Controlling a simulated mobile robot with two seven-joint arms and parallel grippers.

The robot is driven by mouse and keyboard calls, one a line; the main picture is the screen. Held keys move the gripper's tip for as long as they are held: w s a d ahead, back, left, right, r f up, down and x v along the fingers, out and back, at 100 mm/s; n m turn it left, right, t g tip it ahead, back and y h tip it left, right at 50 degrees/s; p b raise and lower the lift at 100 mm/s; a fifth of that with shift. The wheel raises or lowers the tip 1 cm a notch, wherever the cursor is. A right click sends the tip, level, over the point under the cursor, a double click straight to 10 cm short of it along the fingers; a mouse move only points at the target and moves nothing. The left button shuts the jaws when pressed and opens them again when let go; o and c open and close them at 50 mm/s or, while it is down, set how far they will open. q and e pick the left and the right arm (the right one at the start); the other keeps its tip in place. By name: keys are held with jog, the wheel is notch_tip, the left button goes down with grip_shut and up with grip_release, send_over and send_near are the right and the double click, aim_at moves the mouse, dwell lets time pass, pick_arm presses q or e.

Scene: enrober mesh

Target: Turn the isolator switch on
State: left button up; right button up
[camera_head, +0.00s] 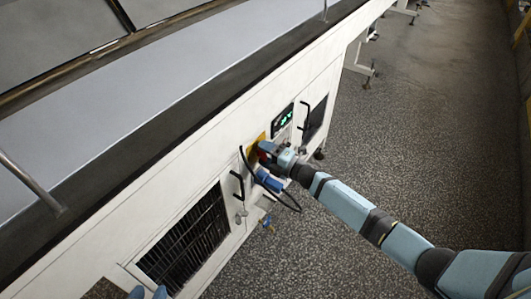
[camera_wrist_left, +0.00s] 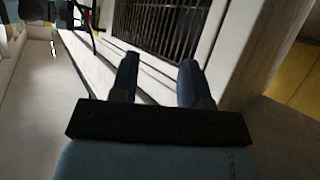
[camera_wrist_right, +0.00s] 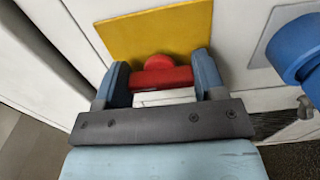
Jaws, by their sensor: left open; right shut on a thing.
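The isolator switch shows in the right wrist view as a red handle (camera_wrist_right: 165,77) with a round red hub on a yellow plate (camera_wrist_right: 130,38). The handle lies about level across that picture. My right gripper (camera_wrist_right: 160,72) is shut on the handle, with one blue finger at each end of it. In the head view my right gripper (camera_head: 268,152) covers most of the switch, and only part of the yellow plate (camera_head: 251,149) shows. My left gripper (camera_wrist_left: 159,70) is open and empty, near a vent grille. Only its fingertips (camera_head: 149,293) show at the head view's bottom edge.
A blue plug (camera_head: 268,181) with a black cable sits just below the switch; it is close to the right gripper in the right wrist view (camera_wrist_right: 297,48). A green display (camera_head: 283,119), black door handles (camera_head: 237,186) and a vent grille (camera_head: 187,243) are on the white panel.

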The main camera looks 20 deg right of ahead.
pick_arm(q)
jog(key=shift+f, duration=0.1)
pick_arm(e)
jog(key=o, duration=0.9)
pick_arm(q)
jog(key=shift+a+p, duration=0.2)
jog(key=shift+p, duration=0.6)
pick_arm(e)
jog(key=v, duration=1.4)
jog(key=shift+w, duration=0.1)
